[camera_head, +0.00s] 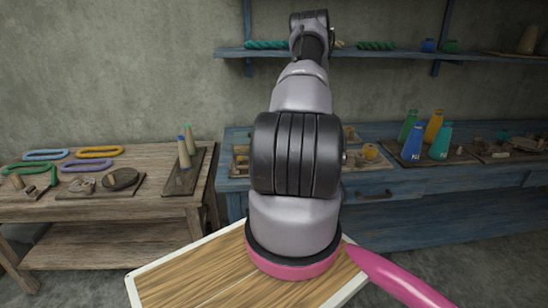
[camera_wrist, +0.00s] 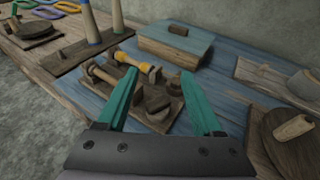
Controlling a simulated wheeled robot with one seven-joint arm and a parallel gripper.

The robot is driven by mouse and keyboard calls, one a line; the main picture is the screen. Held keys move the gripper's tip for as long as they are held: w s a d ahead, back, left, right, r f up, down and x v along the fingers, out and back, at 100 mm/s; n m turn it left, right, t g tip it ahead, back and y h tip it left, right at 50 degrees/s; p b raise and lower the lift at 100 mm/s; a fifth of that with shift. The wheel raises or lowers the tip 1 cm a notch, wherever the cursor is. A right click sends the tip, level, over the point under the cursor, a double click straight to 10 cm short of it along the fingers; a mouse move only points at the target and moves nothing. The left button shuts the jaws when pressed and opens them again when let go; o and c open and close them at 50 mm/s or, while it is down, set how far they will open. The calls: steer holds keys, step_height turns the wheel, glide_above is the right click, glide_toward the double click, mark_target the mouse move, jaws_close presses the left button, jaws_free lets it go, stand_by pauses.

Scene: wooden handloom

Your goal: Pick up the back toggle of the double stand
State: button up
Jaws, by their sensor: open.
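My gripper (camera_wrist: 160,73) shows in the wrist view with its two teal fingers spread apart and nothing between them in their grip. Beyond and below the fingertips is a low wooden stand (camera_wrist: 133,108) on the blue bench. It carries a spool-like piece with yellow ends (camera_wrist: 137,65), a plain wooden spool-like piece (camera_wrist: 104,78) and small brown blocks (camera_wrist: 156,100). I cannot tell for certain which piece is the back toggle. The left finger hides part of the stand. In the head view my arm covers much of this area, and the gripper cannot be made out.
A blue-topped wooden box (camera_wrist: 176,44) stands behind the stand. Boards with wooden pieces (camera_wrist: 300,135) lie at right. A board with tall cones (camera_head: 185,172) is on the left table (camera_head: 30,208). Colored bottles (camera_head: 412,145) stand on the blue bench (camera_head: 440,182). A shelf (camera_head: 400,54) runs above.

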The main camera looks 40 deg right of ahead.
steer(key=shift+m+g+h, duration=0.3)
steer(key=shift+m+h, duration=0.4)
steer(key=s+d+f, duration=0.2)
steer(key=f, duration=0.1)
steer(key=shift+s+d+f, duration=0.15)
steer(key=shift+f, duration=0.1)
steer(key=x, duration=0.4)
steer(key=shift+d+f, duration=0.25)
steer(key=shift+x, duration=3.15)
jaws_close()
